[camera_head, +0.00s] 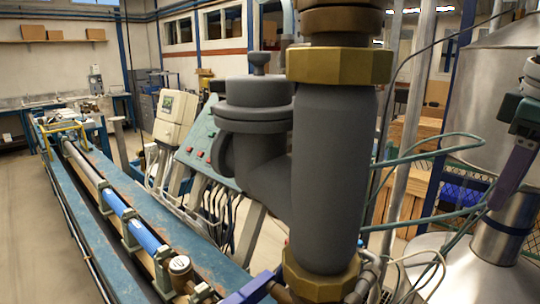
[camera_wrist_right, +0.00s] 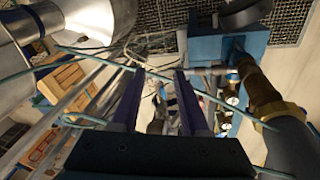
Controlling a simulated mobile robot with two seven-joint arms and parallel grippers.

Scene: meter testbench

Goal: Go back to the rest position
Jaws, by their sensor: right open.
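My right gripper (camera_head: 497,203) comes in at the right edge of the head view, with a purple finger pointing down and left. In the right wrist view the gripper (camera_wrist_right: 159,76) shows two purple fingers spread apart with nothing held between them. Its fingers are apart from the large grey pipe (camera_head: 332,170), which stands left of it in the head view.
The grey pipe with brass nuts (camera_head: 338,65) fills the middle. A steel tank (camera_head: 495,80) stands behind the right gripper, and thin green hoses (camera_head: 425,150) run near it. A long blue test bench (camera_head: 75,205) extends to the left. The wrist view shows wooden crates (camera_wrist_right: 62,82).

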